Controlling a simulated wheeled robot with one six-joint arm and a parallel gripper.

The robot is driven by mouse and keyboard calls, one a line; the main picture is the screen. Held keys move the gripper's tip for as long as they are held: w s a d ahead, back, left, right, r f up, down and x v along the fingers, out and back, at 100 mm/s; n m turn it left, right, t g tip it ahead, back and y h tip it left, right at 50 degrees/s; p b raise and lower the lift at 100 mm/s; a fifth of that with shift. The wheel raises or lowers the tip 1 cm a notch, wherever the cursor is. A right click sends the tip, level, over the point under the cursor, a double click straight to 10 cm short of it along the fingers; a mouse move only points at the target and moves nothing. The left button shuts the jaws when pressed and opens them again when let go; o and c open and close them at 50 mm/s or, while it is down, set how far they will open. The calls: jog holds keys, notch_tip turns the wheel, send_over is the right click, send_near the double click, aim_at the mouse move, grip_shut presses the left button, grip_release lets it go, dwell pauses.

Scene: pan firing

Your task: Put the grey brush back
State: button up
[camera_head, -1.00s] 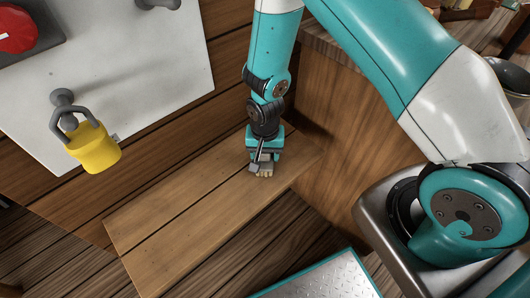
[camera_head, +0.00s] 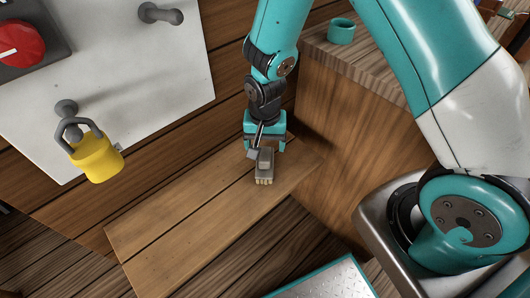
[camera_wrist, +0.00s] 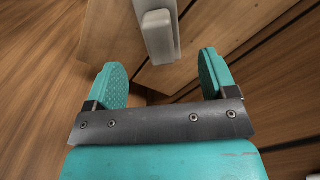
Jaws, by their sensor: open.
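The grey brush (camera_head: 264,171), with pale bristles at its near end, is at the wooden ledge (camera_head: 190,215), near the ledge's right end. My gripper (camera_head: 265,144) is open just behind and above the brush. In the wrist view the brush (camera_wrist: 159,36) shows as a pale grey block beyond the fingertips. My open gripper (camera_wrist: 162,76) has a teal pad on each side, with nothing between the pads. The brush looks apart from both pads.
A white panel (camera_head: 130,75) carries a red knob (camera_head: 18,42), an empty grey peg (camera_head: 160,13) and a yellow padlock-like object (camera_head: 97,160) hanging from another peg. A wooden counter (camera_head: 335,110) with a teal cup (camera_head: 341,31) stands right of the ledge. The ledge's left part is clear.

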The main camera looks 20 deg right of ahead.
jog(key=s+a+r+n+y, duration=0.1)
jog(key=s+a+r+n, duration=0.1)
jog(key=r, duration=0.6)
jog(key=s+a+r+n+y, duration=0.1)
jog(key=s+r+n, duration=0.15)
jog(key=r, duration=0.55)
jog(key=s+a+r+n+y, duration=0.1)
jog(key=s+r+n+y, duration=0.1)
jog(key=s+r+n, duration=0.6)
jog(key=s+r, duration=0.4)
jog(key=s, duration=0.2)
jog(key=shift+a, duration=0.2)
jog(key=shift+r, duration=0.1)
